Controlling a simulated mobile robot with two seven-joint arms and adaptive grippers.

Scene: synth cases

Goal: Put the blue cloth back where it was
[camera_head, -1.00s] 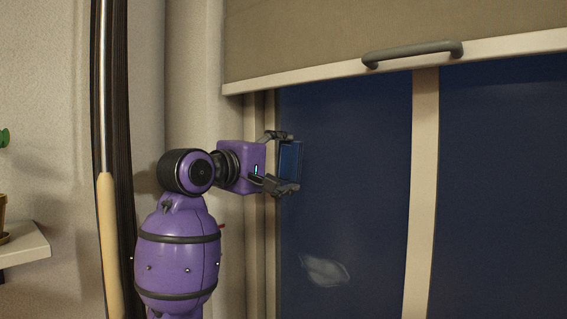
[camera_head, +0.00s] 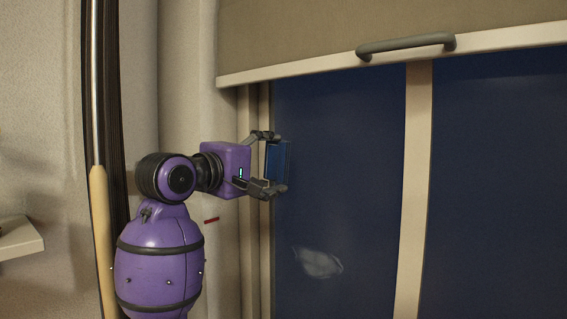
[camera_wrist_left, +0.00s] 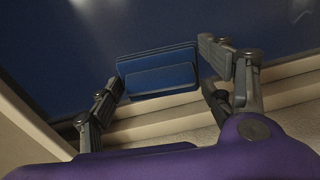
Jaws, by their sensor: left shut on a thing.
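My left gripper (camera_head: 277,163) is shut on the blue cloth (camera_head: 280,157), which looks like a flat, folded rectangular pad. It holds the cloth upright in front of the left part of the dark window (camera_head: 340,150). The left wrist view shows the cloth (camera_wrist_left: 158,72) between the two fingers of the left gripper (camera_wrist_left: 163,68), with the dark glass behind it. I cannot tell whether the cloth touches the glass. My right gripper is not in view.
A pale smudge (camera_head: 318,262) shows low on the window. A blind (camera_head: 300,40) with a grey handle (camera_head: 406,45) covers the top. A pole with a pale wooden lower part (camera_head: 103,240) stands left of my arm. A shelf edge (camera_head: 20,240) shows at far left.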

